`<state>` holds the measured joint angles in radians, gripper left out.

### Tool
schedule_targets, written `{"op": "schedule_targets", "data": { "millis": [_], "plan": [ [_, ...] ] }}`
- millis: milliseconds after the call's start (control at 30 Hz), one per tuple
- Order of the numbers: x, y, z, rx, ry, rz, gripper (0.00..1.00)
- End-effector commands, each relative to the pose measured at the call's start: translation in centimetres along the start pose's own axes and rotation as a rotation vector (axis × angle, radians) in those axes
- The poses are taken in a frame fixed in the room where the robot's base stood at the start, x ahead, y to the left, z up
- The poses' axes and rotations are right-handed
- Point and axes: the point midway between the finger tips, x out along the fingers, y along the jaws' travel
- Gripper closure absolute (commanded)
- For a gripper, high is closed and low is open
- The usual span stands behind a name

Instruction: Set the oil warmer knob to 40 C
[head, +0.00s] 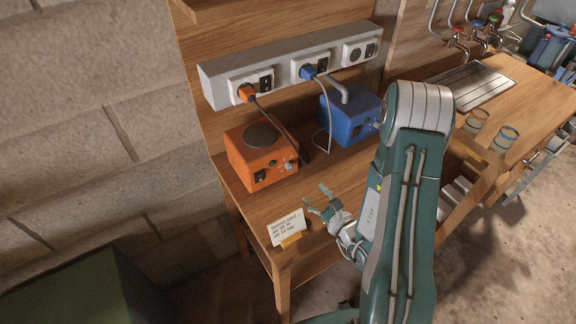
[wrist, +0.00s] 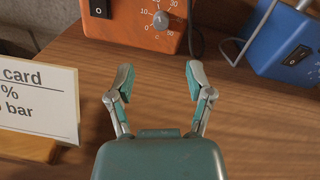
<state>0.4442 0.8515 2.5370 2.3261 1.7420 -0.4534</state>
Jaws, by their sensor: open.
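The orange warmer box (head: 262,156) stands on the wooden bench with a dark round plate on top. Its grey knob (head: 289,166) is on the front face. In the wrist view the knob (wrist: 161,20) sits at the top, inside a scale with 0, 10 and 50 and a C legible; other marks are cut off, and I cannot tell the pointer's setting. My gripper (head: 316,199) is open and empty, in front of the box and apart from it. In the wrist view the gripper (wrist: 159,76) has its fingers spread below the knob, roughly centred on it.
A white card (head: 286,227) on a wooden stand is left of my gripper. A blue box (head: 350,115) stands right of the orange one. A switch (wrist: 100,8) is left of the knob. Cables run from the boxes to a socket rail (head: 285,62). Two glasses (head: 504,138) stand farther right.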

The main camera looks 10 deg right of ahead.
Motion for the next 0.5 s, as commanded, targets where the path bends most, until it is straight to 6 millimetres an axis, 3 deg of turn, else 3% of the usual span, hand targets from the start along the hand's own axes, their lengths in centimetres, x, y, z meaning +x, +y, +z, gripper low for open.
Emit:
{"op": "schedule_targets", "data": {
  "millis": [167,500],
  "plan": [
    [0.8,0.0,0.0,-0.002,-0.001,0.002,0.33],
    [6.7,0.1,0.1,-0.002,-0.003,0.004,0.33]
  ]
}}
